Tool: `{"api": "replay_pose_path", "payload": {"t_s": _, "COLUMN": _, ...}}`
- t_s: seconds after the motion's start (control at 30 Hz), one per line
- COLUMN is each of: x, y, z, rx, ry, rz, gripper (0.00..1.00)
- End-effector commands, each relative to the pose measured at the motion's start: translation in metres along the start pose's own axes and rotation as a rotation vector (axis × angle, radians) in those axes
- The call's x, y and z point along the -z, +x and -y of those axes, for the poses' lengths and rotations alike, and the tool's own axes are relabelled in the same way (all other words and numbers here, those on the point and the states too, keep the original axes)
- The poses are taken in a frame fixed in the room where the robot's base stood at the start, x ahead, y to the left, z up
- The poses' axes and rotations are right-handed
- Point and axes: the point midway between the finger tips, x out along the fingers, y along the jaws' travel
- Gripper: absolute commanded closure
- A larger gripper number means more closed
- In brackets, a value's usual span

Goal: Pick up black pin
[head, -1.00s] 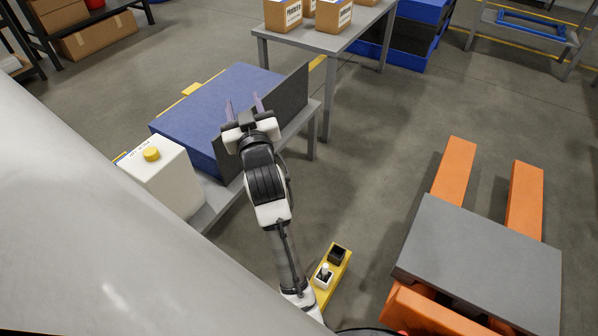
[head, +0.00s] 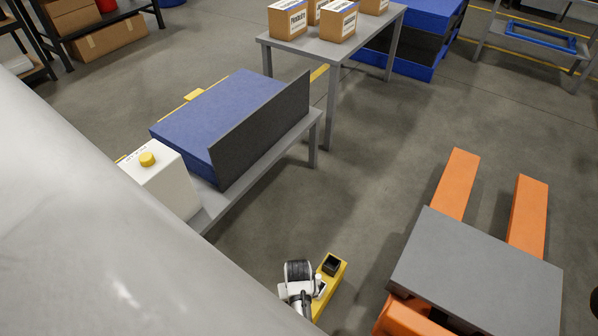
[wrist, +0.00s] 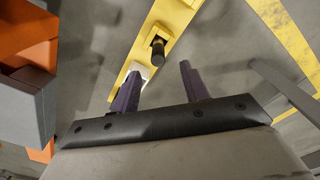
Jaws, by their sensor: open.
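The black pin (wrist: 158,50) stands in a dark socket of a yellow holder (wrist: 165,23) in the wrist view. In the head view the dark socket (head: 331,264) shows at the far end of the yellow holder (head: 332,292), and the pin is too small to make out. My gripper (wrist: 160,69) is open and empty, its two purple fingers apart and pointing toward the holder. The pin appears beyond the fingertips, roughly between them. A white socket (wrist: 139,70) of the holder is close to the left finger. The fingers are hidden in the head view.
An orange pallet jack (head: 455,185) with a grey plate (head: 480,265) stands to the right. A grey bench (head: 265,150) with a blue box (head: 215,115), a dark upright panel (head: 262,130) and a white container (head: 165,185) stands to the left.

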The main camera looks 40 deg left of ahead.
Motion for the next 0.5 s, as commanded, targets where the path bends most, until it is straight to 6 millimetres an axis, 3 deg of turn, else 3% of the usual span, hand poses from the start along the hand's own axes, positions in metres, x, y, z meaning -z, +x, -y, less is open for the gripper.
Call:
{"api": "replay_pose_path", "payload": {"t_s": 0.1, "x": 0.001, "y": 0.021, "z": 0.000, "rx": 0.000, "ry": -0.001, "rz": 0.001, "gripper": 0.55}}
{"api": "replay_pose_path", "payload": {"t_s": 0.33, "x": 0.001, "y": 0.036, "z": -0.001, "rx": 0.000, "ry": 0.000, "rz": -0.003, "gripper": 0.55}}
{"api": "replay_pose_path", "payload": {"t_s": 0.5, "x": -0.001, "y": 0.061, "z": -0.003, "rx": 0.000, "ry": 0.000, "rz": 0.000, "gripper": 0.55}}
